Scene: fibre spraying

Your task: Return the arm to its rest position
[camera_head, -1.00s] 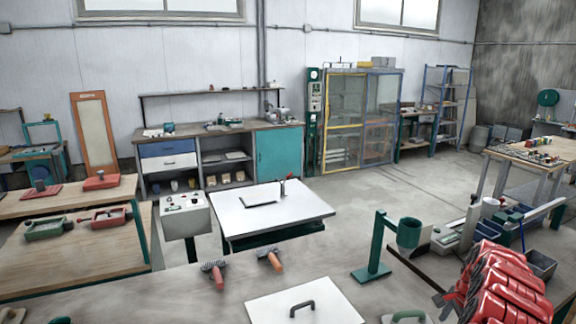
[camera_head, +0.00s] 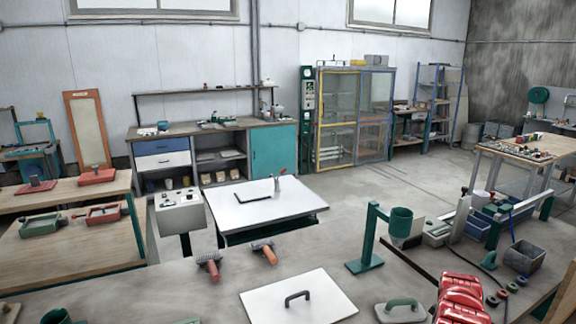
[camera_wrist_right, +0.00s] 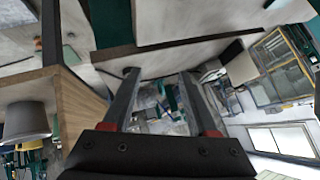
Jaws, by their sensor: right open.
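My right arm (camera_head: 462,300) shows as red links at the bottom right edge of the head view. Its gripper is outside that view. In the right wrist view my right gripper (camera_wrist_right: 160,76) has its two dark fingers spread apart, with nothing between them but the distant background. My left arm and gripper are in neither view.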

